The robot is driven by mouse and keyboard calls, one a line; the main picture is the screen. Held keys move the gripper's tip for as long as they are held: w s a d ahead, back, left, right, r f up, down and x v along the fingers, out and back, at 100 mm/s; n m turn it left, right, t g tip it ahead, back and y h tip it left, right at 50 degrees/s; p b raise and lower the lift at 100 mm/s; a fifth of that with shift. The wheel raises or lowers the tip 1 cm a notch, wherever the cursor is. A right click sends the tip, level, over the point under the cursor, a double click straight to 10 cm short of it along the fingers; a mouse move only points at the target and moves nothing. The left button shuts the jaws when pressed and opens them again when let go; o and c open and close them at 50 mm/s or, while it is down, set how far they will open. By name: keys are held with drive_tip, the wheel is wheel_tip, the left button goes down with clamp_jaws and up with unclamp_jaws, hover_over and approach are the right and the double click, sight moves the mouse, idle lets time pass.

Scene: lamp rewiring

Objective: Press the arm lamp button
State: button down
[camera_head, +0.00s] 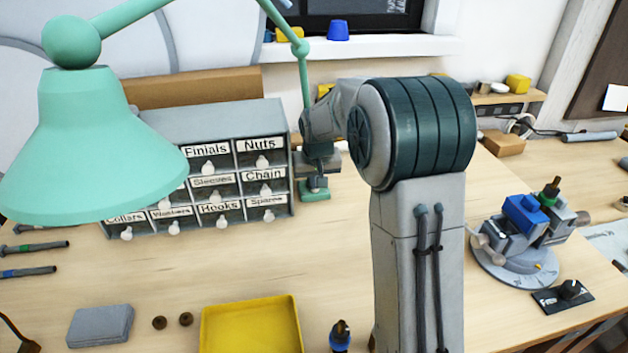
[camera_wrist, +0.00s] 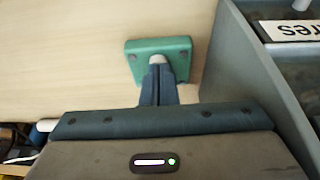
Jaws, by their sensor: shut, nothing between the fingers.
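The mint-green arm lamp (camera_head: 85,150) hangs its shade over the left of the workbench, and its thin arm (camera_head: 304,85) runs down behind my wrist. A small green base plate (camera_head: 315,196) sits on the bench right of the drawer cabinet. In the wrist view the green plate (camera_wrist: 140,62) has dark screws at its corners and a white round button (camera_wrist: 157,59) partly hidden by my fingertips. My gripper (camera_wrist: 159,70) is shut and empty, with its tips at the button. Whether they touch it I cannot tell. In the head view my gripper (camera_head: 315,182) points down at the plate.
The grey labelled drawer cabinet (camera_head: 200,122) stands close left of my gripper. A yellow tray (camera_head: 250,325) and a grey block (camera_head: 100,326) lie in front. A vise with a blue part (camera_head: 524,214) and a black dial plate (camera_head: 562,297) are at right. Bench between cabinet and tray is clear.

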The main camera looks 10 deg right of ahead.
drive_tip(key=shift+f+b, duration=0.6)
drive_tip(key=shift+f, duration=0.05)
drive_tip(key=shift+s+f, duration=0.2)
drive_tip(key=shift+f, duration=0.25)
drive_tip(key=p+v, duration=1)
drive_tip(key=v, duration=1)
drive_tip(key=shift+w+r, duration=0.15)
drive_tip(key=shift+r, duration=0.3)
